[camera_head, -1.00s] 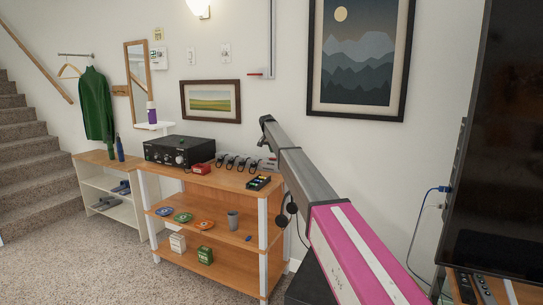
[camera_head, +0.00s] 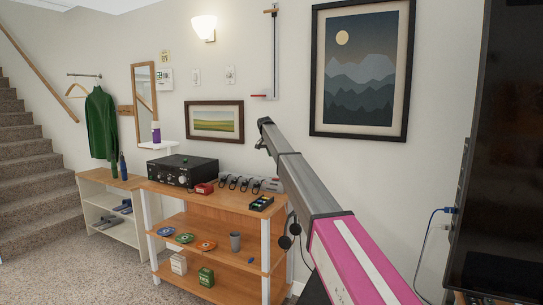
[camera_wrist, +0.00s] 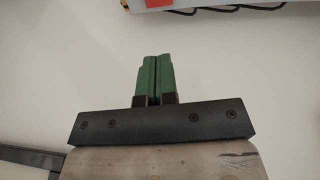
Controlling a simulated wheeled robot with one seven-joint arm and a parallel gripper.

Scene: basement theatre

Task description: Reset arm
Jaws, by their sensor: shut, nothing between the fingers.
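My arm (camera_head: 310,185) reaches from the lower right up toward the wall, above the right end of the wooden shelf unit (camera_head: 215,197). In the head view the end of the arm, with my gripper (camera_head: 262,143), is small and partly hidden behind the arm's own link. In the wrist view my gripper (camera_wrist: 153,62) shows its two green fingers pressed together with nothing between them. Plain pale wall fills most of the view around the fingers.
A black amplifier (camera_head: 182,171), a red box (camera_head: 203,188), a grey device with dark cables (camera_head: 240,183) and a black gadget (camera_head: 261,203) sit on the shelf top. A framed mountain picture (camera_head: 362,90) hangs behind the arm. A large dark screen (camera_head: 505,130) stands at right.

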